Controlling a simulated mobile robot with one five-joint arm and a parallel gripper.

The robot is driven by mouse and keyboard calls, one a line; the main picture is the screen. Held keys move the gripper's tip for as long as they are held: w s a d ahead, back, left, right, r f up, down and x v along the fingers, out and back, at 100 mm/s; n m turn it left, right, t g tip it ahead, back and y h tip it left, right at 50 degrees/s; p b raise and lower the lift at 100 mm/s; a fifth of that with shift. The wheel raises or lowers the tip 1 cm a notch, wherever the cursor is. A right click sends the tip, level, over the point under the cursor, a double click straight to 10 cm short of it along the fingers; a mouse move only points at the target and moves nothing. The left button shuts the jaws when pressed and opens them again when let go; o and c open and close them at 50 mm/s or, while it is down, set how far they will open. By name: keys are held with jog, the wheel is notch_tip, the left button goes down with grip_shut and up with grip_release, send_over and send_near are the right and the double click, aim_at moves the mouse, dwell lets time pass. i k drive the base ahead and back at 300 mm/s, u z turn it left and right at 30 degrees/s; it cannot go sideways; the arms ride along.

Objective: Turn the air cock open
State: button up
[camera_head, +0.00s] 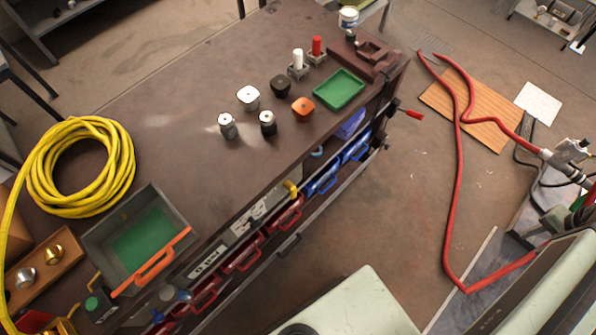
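I cannot tell for sure which part is the air cock. A small red-tipped lever (413,114) sticks out from the right end of the workbench. A yellow handle (291,188) shows at the bench's front edge, above the drawers. The red hose (459,170) runs over the floor to a grey metal fitting (565,152) at the right edge; its details are too small to read. My gripper does not show in this view.
The brown workbench (180,90) carries a coiled yellow hose (122,165), a grey bin (100,240), a green tray (339,89) and several small knobs. Red and blue drawers line its front. A wooden board (485,115) lies on the floor. Pale green bodies (350,305) fill the bottom right.

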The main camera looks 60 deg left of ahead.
aim_at(293, 193)
jog(key=u, duration=0.05)
jog(key=k, duration=1)
jog(key=u, duration=1.5)
